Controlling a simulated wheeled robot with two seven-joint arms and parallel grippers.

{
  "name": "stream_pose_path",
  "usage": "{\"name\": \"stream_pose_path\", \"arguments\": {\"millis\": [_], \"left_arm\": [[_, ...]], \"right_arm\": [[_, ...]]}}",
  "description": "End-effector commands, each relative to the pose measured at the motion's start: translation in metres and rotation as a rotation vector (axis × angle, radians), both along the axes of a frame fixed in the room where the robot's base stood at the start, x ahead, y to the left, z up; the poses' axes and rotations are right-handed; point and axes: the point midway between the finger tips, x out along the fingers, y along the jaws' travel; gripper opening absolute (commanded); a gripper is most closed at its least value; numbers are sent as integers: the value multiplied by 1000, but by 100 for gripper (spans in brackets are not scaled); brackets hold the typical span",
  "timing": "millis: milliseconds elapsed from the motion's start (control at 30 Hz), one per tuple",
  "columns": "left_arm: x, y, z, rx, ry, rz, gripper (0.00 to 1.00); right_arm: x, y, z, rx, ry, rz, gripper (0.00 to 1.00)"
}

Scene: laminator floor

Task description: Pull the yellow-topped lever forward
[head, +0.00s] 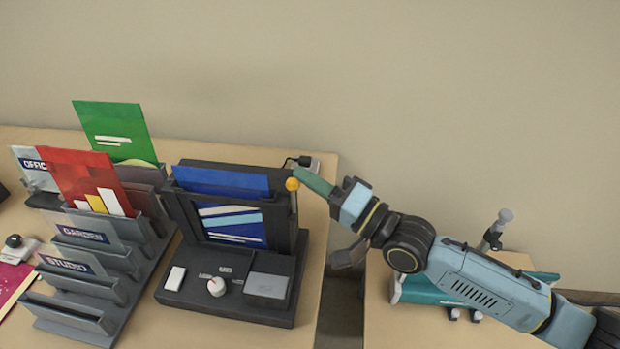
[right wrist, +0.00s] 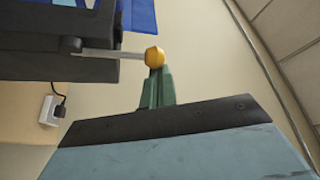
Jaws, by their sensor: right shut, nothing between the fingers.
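The lever (head: 293,196) stands upright at the right side of the dark laminator (head: 200,300), with a round yellow knob (head: 292,184) on top. In the right wrist view the yellow knob (right wrist: 154,55) sits at the end of a thin pale shaft (right wrist: 110,54). My right gripper (head: 300,174) comes in from the right with its green fingers shut and empty. Its tips are right beside the knob, on its far side in the head view. In the right wrist view the fingertips (right wrist: 156,72) appear against the knob; I cannot tell whether they touch. My left gripper is out of view.
A grey sorter rack (head: 100,270) with red and green folders stands left of the laminator. A plug and socket (head: 303,161) are behind it. A gap separates this table from a right table bearing a teal device (head: 410,290).

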Motion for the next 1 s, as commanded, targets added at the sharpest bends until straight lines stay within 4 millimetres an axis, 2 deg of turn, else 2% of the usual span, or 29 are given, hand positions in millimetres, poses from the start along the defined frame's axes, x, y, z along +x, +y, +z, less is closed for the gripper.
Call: {"name": "stream_pose_path", "arguments": {"millis": [367,567,1000], "left_arm": [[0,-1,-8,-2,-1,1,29],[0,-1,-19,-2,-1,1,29],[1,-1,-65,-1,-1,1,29]], "right_arm": [[-5,1,0,-11,-58,0,0],[-12,2,-2,-26,-132,1,0],[-43,8,-11,-100,-503,2,0]]}}
